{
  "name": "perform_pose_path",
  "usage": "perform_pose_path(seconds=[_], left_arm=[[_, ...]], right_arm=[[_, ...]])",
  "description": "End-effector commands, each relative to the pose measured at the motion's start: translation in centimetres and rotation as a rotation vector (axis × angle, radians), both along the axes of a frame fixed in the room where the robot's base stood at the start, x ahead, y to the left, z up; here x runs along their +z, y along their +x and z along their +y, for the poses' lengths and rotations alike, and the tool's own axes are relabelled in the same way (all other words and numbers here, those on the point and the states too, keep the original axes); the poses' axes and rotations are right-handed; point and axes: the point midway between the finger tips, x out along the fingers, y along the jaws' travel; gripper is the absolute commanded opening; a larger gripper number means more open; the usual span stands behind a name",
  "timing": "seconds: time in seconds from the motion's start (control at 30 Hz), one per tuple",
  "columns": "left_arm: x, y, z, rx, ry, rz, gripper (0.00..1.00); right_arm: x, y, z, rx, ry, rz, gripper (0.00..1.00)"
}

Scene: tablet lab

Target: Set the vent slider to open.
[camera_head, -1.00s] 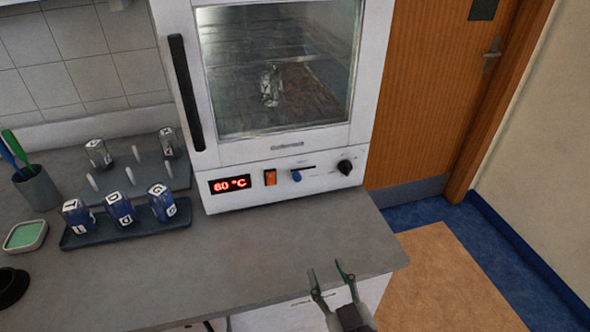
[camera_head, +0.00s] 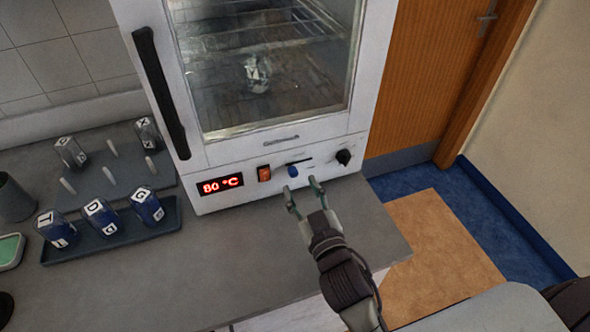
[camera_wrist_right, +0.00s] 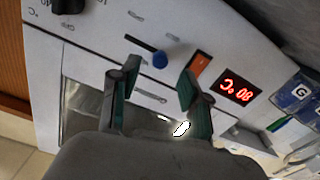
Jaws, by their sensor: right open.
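The vent slider has a blue knob (camera_head: 293,171) in a dark slot on the oven's lower front panel. In the head view the knob sits at the left end of the slot, with the slot running off to its right. My right gripper (camera_head: 302,187) is open and empty, just in front of and below the knob. In the right wrist view the blue knob (camera_wrist_right: 160,60) lies just beyond and between the open fingers (camera_wrist_right: 158,76), apart from them as far as I can tell. My left gripper does not show.
An orange switch (camera_head: 264,173) and a red display (camera_head: 221,185) are left of the slider; a black dial (camera_head: 344,157) is right. A rack (camera_head: 110,245) with several labelled vials stands at left. The counter (camera_head: 235,255) before the oven is clear.

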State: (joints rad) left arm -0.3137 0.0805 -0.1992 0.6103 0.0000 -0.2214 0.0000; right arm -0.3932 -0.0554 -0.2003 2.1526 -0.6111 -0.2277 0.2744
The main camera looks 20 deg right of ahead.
Motion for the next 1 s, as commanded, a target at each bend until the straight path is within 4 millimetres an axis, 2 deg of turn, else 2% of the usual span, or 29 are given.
perform_pose_path(seconds=[0.1, 0.3, 0.67, 0.93, 1.0], left_arm=[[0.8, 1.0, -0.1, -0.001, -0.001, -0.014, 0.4], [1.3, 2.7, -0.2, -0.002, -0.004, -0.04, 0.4], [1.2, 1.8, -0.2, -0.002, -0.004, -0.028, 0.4], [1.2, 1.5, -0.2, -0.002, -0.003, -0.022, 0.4], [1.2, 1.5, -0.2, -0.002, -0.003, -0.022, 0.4]], right_arm=[[0.3, 2.2, 0.1, 0.0, 0.0, -0.002, 0.46], [0.0, 4.2, 0.1, 0.0, 0.0, 0.0, 0.46], [-0.1, 4.6, 0.2, 0.0, 0.0, 0.001, 0.46], [-0.1, 4.6, 0.2, 0.0, 0.0, 0.001, 0.01], [-0.1, 4.6, 0.2, 0.0, 0.0, 0.001, 0.0]])
